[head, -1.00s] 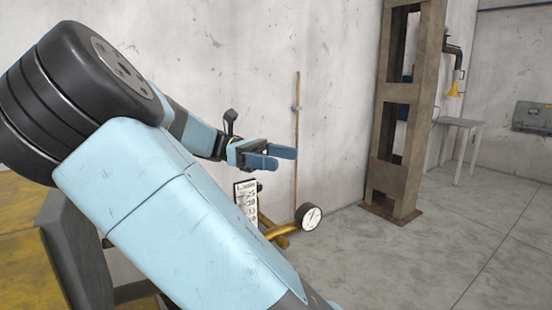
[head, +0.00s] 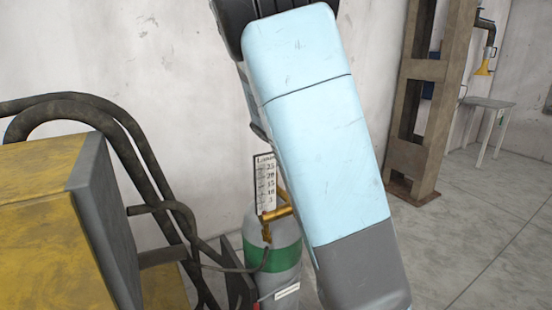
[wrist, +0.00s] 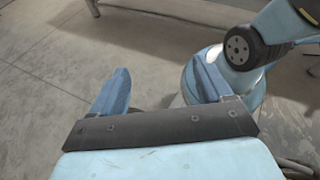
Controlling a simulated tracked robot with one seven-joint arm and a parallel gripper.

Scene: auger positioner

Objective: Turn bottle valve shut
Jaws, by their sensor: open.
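The gas bottle (head: 272,270) stands upright in the head view, grey-green with a green band, left of my raised arm. A brass valve fitting (head: 277,213) sits on its top, with a hose leading off to the left. My arm covers the right part of the fitting, and no valve handwheel can be made out. My gripper (wrist: 158,92) shows in the wrist view with its two blue fingers apart and nothing between them. It points over bare concrete floor, away from the bottle, which is not seen there. The gripper is hidden in the head view.
A scale plate (head: 265,183) stands behind the fitting. A yellow machine (head: 50,240) and thick dark pipes (head: 150,165) fill the left side. A rusty steel column (head: 425,110) and a small table (head: 489,103) stand at right. The floor (head: 470,230) at right is clear.

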